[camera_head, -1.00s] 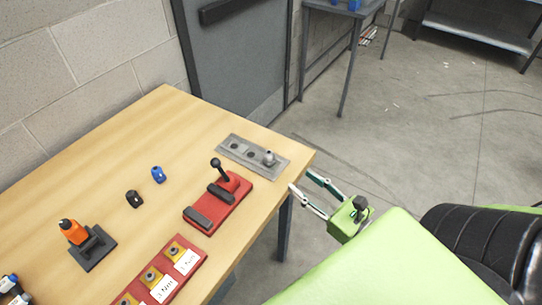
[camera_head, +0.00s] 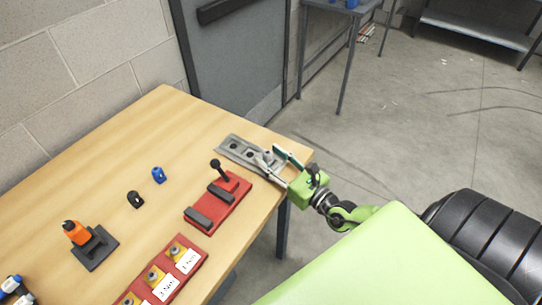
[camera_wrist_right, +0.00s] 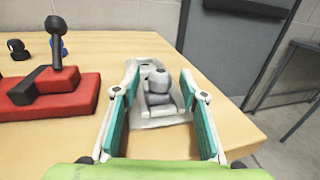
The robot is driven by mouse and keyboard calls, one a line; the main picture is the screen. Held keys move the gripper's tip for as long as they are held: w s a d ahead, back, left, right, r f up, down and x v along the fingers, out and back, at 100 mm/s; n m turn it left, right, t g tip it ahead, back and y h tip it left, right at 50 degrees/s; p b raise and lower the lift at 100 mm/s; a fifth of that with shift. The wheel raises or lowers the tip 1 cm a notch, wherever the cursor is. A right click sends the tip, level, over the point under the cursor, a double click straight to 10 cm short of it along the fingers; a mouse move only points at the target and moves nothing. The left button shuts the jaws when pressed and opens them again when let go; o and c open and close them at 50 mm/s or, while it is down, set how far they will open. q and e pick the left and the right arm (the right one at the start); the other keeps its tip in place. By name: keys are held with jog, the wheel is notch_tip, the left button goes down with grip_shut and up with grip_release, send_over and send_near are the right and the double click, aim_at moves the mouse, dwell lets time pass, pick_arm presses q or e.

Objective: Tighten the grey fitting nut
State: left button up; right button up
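The grey fitting nut (camera_wrist_right: 158,84) stands upright on a grey metal plate (camera_head: 234,147) near the table's right corner. In the head view the nut (camera_head: 268,157) shows at the plate's right end. My right gripper (camera_head: 270,165) is open at the plate's right end, its fingers on either side of the nut. In the right wrist view the nut sits between the two spread fingers (camera_wrist_right: 160,88), with gaps on both sides, so it is not gripped. My left gripper is not in view.
A red fixture with a black lever (camera_head: 218,202) stands left of my right gripper. A red tray with labelled 3 Nm pieces (camera_head: 190,262), an orange tool in a black stand (camera_head: 76,234), and small black (camera_head: 135,199) and blue (camera_head: 158,175) parts lie on the wooden table (camera_head: 110,150).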

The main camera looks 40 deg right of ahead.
jog(key=shift+w, duration=0.1)
jog(key=shift+c, duration=0.3)
grip_shut()
jog(key=shift+a+r+m+h+p, duration=0.1)
jog(key=shift+r+m+h+p, duration=0.2)
jog(key=shift+m+h+p, duration=0.9)
jog(key=shift+h+p, duration=0.45)
jog(key=shift+h, duration=0.25)
jog(key=shift+a+f+m+h, duration=0.1)
jog(key=shift+f+m+h, duration=0.1)
jog(key=shift+m+h, duration=0.15)
jog(key=shift+o, duration=0.3)
grip_release()
